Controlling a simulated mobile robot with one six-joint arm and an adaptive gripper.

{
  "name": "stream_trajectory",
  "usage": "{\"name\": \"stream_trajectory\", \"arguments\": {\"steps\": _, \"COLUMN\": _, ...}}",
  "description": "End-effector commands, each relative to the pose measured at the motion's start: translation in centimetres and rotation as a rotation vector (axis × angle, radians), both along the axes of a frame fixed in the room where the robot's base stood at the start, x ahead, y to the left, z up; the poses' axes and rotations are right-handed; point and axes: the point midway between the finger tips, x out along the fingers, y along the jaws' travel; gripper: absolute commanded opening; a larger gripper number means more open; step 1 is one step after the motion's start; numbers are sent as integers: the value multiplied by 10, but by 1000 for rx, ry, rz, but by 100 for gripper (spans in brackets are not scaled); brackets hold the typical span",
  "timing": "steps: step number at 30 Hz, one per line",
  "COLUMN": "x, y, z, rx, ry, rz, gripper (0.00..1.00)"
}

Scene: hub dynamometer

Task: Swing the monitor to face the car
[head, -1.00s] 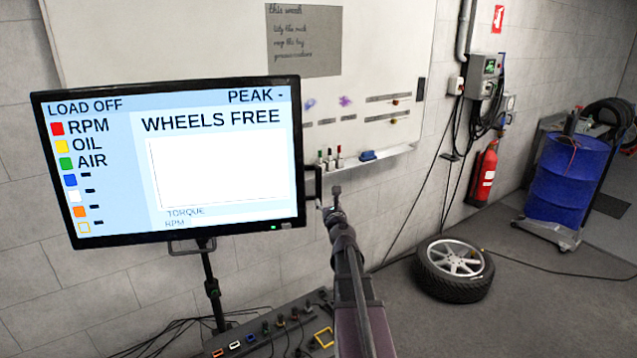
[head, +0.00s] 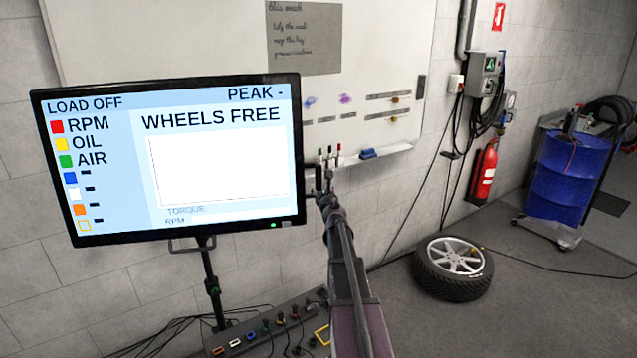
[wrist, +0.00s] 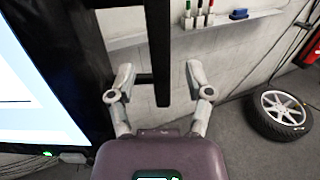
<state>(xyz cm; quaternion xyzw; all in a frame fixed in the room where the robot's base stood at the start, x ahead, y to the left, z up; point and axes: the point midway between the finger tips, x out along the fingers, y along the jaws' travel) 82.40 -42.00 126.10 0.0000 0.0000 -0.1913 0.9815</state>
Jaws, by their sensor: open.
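The monitor (head: 215,132) stands on a thin black stand (head: 211,285) at the left of the head view. Its lit screen reads "WHEELS FREE" and "LOAD OFF". The monitor's right edge also shows at the left of the wrist view (wrist: 35,100). A black upright handle bar (wrist: 159,45) stands off that edge. My gripper (wrist: 160,76) is open, with one finger on each side of the bar's lower part. Both fingers look apart from the bar. In the head view my gripper (head: 325,188) is at the monitor's right edge and partly hides the handle.
A whiteboard with a marker ledge (head: 385,156) is on the wall behind. A box with several connectors (head: 265,333) and cables lies on the floor below. A loose wheel (head: 453,268), a fire extinguisher (head: 485,172) and a blue drum (head: 570,180) stand to the right.

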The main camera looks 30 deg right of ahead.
Motion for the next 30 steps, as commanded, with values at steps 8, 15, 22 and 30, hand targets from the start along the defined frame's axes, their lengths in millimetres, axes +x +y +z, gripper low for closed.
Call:
{"name": "stream_trajectory", "arguments": {"steps": 8, "x": 35, "y": -14, "z": 0, "rx": 0, "ry": 0, "rz": 0, "gripper": 66}}
{"name": "stream_trajectory", "arguments": {"steps": 15, "x": 44, "y": -18, "z": 0, "rx": 0, "ry": 0, "rz": 0, "gripper": 66}}
{"name": "stream_trajectory", "arguments": {"steps": 22, "x": 44, "y": -18, "z": 0, "rx": 0, "ry": 0, "rz": 0, "gripper": 66}}
{"name": "stream_trajectory", "arguments": {"steps": 30, "x": 44, "y": -18, "z": 0, "rx": 0, "ry": 0, "rz": 0, "gripper": 6}}
